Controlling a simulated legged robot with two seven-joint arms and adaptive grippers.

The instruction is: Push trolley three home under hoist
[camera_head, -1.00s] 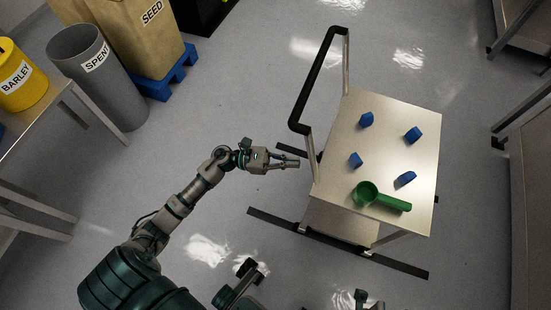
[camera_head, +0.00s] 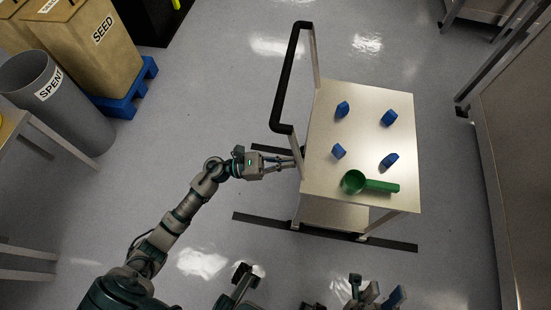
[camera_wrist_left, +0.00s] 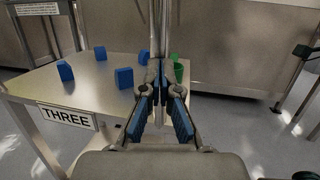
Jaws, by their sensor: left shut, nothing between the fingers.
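The trolley (camera_head: 322,170) has a pale metal top, a black-topped handle (camera_head: 284,85) on its left side and a lower shelf. In the left wrist view its plate (camera_wrist_left: 67,117) reads THREE. Several blue blocks (camera_head: 388,118) and a green scoop (camera_head: 354,182) lie on top. My left gripper (camera_head: 298,163) is shut and empty at the trolley's handle-side edge, by a handle post; I cannot tell whether it touches. Its blue-padded fingers (camera_wrist_left: 160,85) converge in the wrist view. My right gripper (camera_head: 377,288) is at the bottom edge, partly cut off, its fingers apart. No hoist is identifiable.
Dark strips (camera_head: 390,245) lie on the floor at the trolley's base. A grey SPENT bin (camera_head: 60,110) and a SEED sack (camera_head: 95,45) on a blue pallet (camera_head: 135,90) stand left. Metal benches (camera_head: 510,130) stand right. Floor between the trolley and these benches is clear.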

